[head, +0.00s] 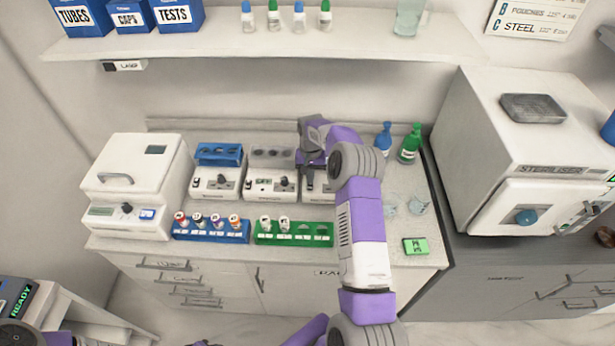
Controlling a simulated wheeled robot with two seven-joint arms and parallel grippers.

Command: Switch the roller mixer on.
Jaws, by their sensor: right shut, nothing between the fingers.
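Three small white bench devices with dark front knobs stand in a row on the counter: a left one (203,190), a middle one (258,191) and a right one (308,197). I cannot tell for sure which is the roller mixer. The right device is partly hidden by my right arm. My right gripper (312,165) is shut and empty, over the back of the right device; I cannot tell whether it touches it. My left gripper is not in view.
A blue rack (212,238) and a green rack (292,241) with capped tubes stand along the front edge. A white lidded machine (134,178) stands left. Blue (384,140) and green (409,148) bottles stand right, near the steriliser (530,140). A shelf (270,44) runs above.

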